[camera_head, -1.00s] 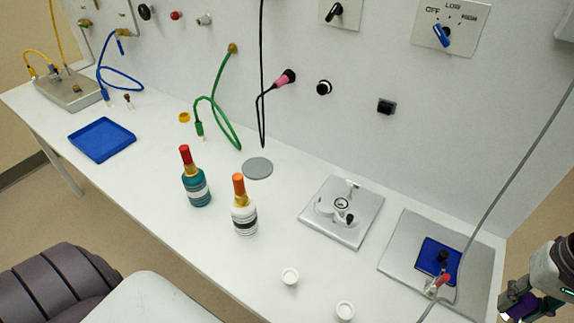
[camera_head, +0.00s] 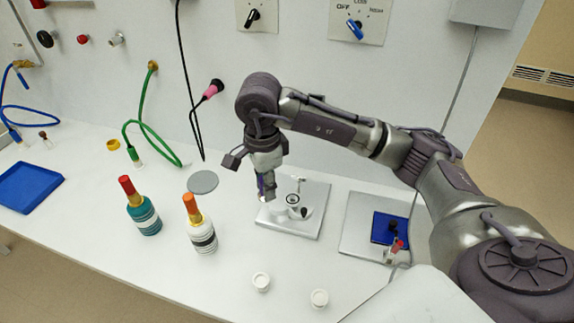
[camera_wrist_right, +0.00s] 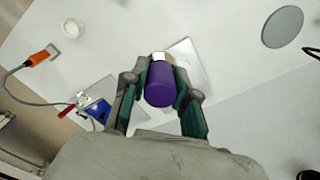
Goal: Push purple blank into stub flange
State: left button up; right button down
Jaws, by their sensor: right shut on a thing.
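The purple blank (camera_wrist_right: 160,84) is a rounded cylinder held between the fingers of my right gripper (camera_wrist_right: 161,92). In the head view, my right gripper (camera_head: 266,188) points down beside the stub flange (camera_head: 293,200), at its left. The stub flange appears to be the pale ring-shaped fitting with a clamp on a silver plate (camera_head: 304,224). The blank is mostly hidden by the fingers in the head view. In the wrist view, the plate (camera_wrist_right: 184,52) shows behind the blank, and the flange is hidden. I cannot tell whether blank and flange touch. My left gripper is out of view.
A second silver plate with a blue square (camera_head: 389,228) lies to the right. Two bottles, one teal (camera_head: 144,215) and one white-banded (camera_head: 202,236), stand at the left. A grey disc (camera_head: 203,181) lies behind the bottles.

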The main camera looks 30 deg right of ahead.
jog(key=w+d+f+m+p, duration=0.1)
jog(key=d+m, duration=0.4)
jog(key=m, duration=1)
jog(key=w+d+f+m+p, duration=0.2)
jog(key=d+m, duration=0.3)
jog(key=m, duration=1)
jog(key=shift+w+f+m, duration=0.4)
jog(key=shift+w+f, duration=0.45)
jog(key=shift+f, duration=0.05)
jog(key=shift+f+b, duration=1.6)
jog(key=shift+f, duration=0.7)
jog(key=shift+f+b, duration=0.35)
jog(key=shift+f, duration=0.25)
jog(key=shift+f+b, duration=0.7)
jog(key=shift+f, duration=0.45)
